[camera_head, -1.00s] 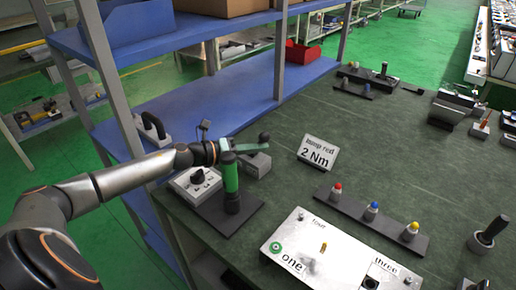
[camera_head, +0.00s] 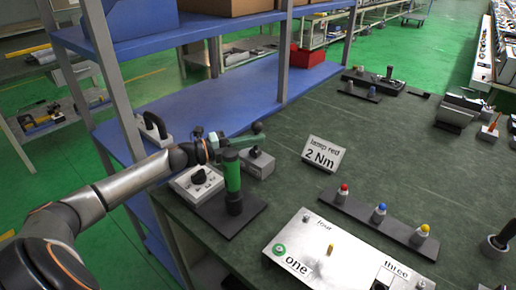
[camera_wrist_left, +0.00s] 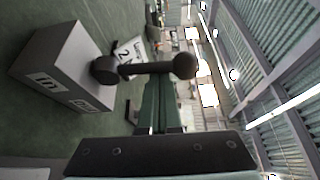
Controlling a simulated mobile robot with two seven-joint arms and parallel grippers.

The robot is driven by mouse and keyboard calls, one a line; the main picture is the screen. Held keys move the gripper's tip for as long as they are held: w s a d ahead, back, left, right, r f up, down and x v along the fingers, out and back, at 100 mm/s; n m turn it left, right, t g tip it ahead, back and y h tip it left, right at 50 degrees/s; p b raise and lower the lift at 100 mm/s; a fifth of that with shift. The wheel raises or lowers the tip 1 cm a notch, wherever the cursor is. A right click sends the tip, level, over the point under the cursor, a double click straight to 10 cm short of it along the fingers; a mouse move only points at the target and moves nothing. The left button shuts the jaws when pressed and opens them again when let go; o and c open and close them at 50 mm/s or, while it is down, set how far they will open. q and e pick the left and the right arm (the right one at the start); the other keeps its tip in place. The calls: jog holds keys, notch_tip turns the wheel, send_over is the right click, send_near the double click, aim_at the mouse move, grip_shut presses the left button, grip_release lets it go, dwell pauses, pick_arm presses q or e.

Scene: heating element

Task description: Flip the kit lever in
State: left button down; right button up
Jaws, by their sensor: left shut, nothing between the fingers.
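The kit lever is a dark bar with a round black knob (camera_head: 257,127) on a small grey box (camera_head: 260,165), left of centre on the table. My left gripper (camera_head: 246,141) has green fingers, shut and empty, beside the lever just above the box. In the wrist view the fingers (camera_wrist_left: 160,95) reach up to the bar; whether they touch it I cannot tell. My right gripper is not in view.
A green cylinder (camera_head: 232,180) stands on a dark plate in front of the box. A white switch box (camera_head: 196,184) is to its left. A "lamp red 2 Nm" sign (camera_head: 324,154) stands to the right. A lamp strip (camera_head: 380,222) and labelled white panel (camera_head: 320,255) lie nearer.

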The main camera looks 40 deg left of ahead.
pick_arm(q)
jog(key=a+n+t, duration=0.1)
jog(key=n, duration=0.1)
jog(key=a+n+b, duration=0.1)
jog(key=shift+w+a+n+t+h, duration=0.1)
jog(key=shift+a+n+t+h, duration=0.05)
jog(key=shift+n+t+h, duration=0.2)
jog(key=shift+a+f+b, duration=0.15)
jog(key=shift+a+b, duration=0.3)
jog(key=shift+a, duration=0.3)
jog(key=shift+f, duration=0.1)
jog(key=v, duration=1.2)
jog(key=shift+s, duration=0.2)
jog(key=shift+d, duration=0.1)
dwell(0.3)
